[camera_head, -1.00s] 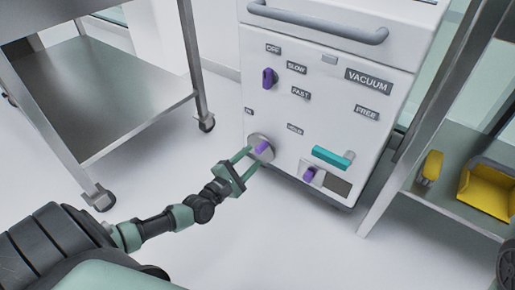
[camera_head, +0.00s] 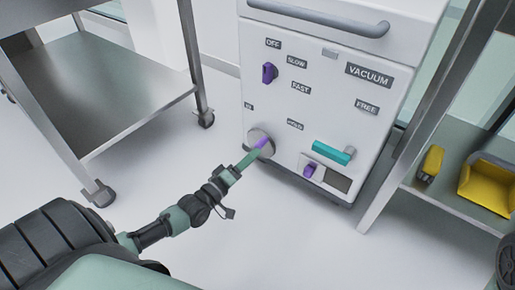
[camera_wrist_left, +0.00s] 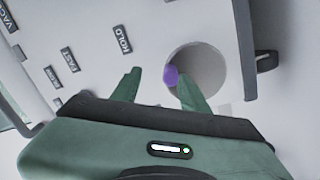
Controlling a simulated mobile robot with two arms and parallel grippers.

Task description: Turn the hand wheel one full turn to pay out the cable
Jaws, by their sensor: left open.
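The hand wheel (camera_head: 255,134) is a round grey disc low on the front of a white cabinet, with a purple knob (camera_head: 262,143) on its face. My left gripper (camera_head: 249,159) is at the wheel, seen nearly edge-on. In the left wrist view the open fingers (camera_wrist_left: 160,86) point at the wheel (camera_wrist_left: 208,68). The purple knob (camera_wrist_left: 171,75) shows between the fingertips, close to the right-hand one; I cannot tell whether they touch. No cable can be made out. My right gripper is not in view.
The white cabinet (camera_head: 330,95) also carries a purple selector knob (camera_head: 269,73), a teal handle (camera_head: 332,154) and a lower purple knob (camera_head: 309,170). A steel cart (camera_head: 120,95) stands left. A shelf (camera_head: 455,200) with yellow bins (camera_head: 487,187) stands right. The floor before the cabinet is clear.

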